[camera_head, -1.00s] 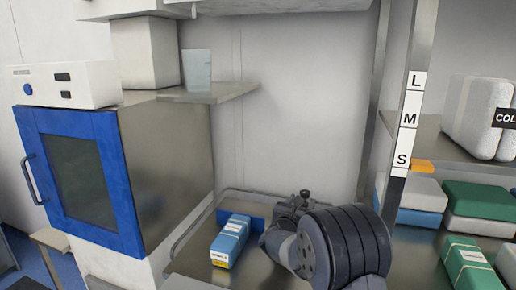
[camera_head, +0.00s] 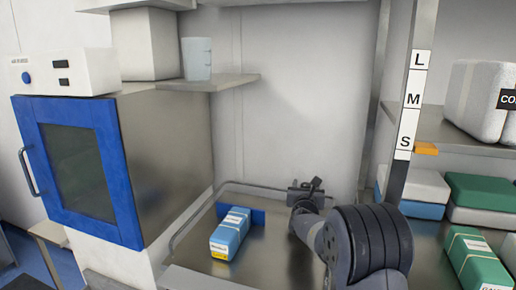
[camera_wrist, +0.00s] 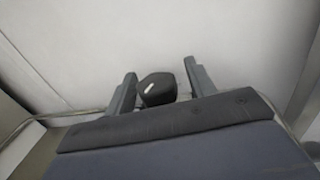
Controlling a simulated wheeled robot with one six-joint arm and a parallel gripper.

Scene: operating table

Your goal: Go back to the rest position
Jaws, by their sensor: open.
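My gripper (camera_head: 307,190) is at the far end of my dark arm, over the right part of the steel tray surface in the head view. In the wrist view my gripper (camera_wrist: 158,88) shows two fingers spread apart, with a dark rounded part between them and nothing held. It faces a pale wall. A blue and white package (camera_head: 230,235) with a yellow-edged label lies on the tray to the left of my gripper, apart from it.
The steel tray (camera_head: 190,232) has a raised rail. A blue-doored cabinet (camera_head: 80,165) stands at left, with a cup (camera_head: 196,58) on the shelf beside it. A rack at right holds green packs (camera_head: 480,190), a grey-white pack (camera_head: 428,184) and an orange item (camera_head: 426,149).

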